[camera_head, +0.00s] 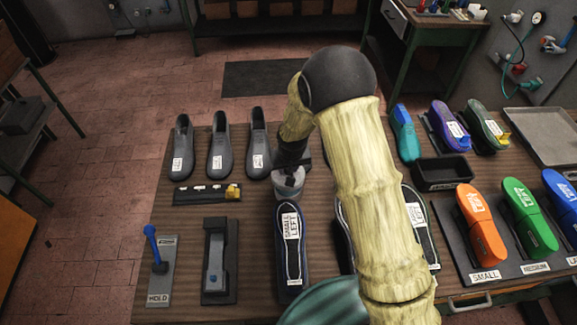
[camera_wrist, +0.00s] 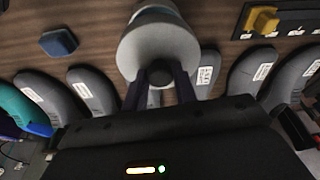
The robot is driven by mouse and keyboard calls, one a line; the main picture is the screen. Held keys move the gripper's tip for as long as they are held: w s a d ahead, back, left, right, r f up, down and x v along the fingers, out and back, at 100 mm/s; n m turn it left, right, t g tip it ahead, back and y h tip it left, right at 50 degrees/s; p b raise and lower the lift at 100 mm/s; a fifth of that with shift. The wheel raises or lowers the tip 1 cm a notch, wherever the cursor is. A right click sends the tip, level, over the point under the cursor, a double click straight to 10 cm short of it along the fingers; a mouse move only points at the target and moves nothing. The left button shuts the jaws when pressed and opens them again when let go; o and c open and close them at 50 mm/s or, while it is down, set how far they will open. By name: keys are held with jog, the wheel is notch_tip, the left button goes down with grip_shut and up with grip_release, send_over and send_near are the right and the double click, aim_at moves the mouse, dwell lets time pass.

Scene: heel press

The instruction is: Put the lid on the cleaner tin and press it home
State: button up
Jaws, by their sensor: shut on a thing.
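My gripper (camera_head: 291,166) points down at the middle of the table, just behind the sole plate marked SMALL LEFT. In the wrist view its two dark fingers (camera_wrist: 160,82) are shut on the round grey lid (camera_wrist: 158,42). A pale cylinder, seemingly the cleaner tin (camera_head: 288,187), shows right under the gripper in the head view. In the wrist view a pale, blue-edged part of the tin (camera_wrist: 155,11) shows beyond the lid. The lid covers most of the tin there. I cannot tell whether the lid is seated or only resting on it.
Several grey shoe forms (camera_head: 220,145) stand left of the gripper, with a dark rack (camera_head: 207,194) in front. The SMALL LEFT plate (camera_head: 291,245) lies close in front of the tin. A blue-levered HOLD plate (camera_head: 161,270) is front left. Coloured forms (camera_head: 480,225) fill the right.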

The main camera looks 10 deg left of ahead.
jog(key=shift+f+b, duration=0.75)
jog(key=shift+f, duration=0.85)
jog(key=shift+f+b, duration=0.5)
jog(key=shift+b, duration=0.15)
jog(key=shift+f+b, duration=0.35)
jog(key=shift+f, duration=0.05)
jog(key=shift+s+f+b, duration=0.15)
jog(key=shift+f+b, duration=0.65)
jog(key=shift+b, duration=0.05)
dwell(2.5)
jog(key=o, duration=1.3)
jog(key=shift+r, duration=0.1)
jog(key=shift+r+p, duration=2.1)
jog(key=shift+r, duration=1.35)
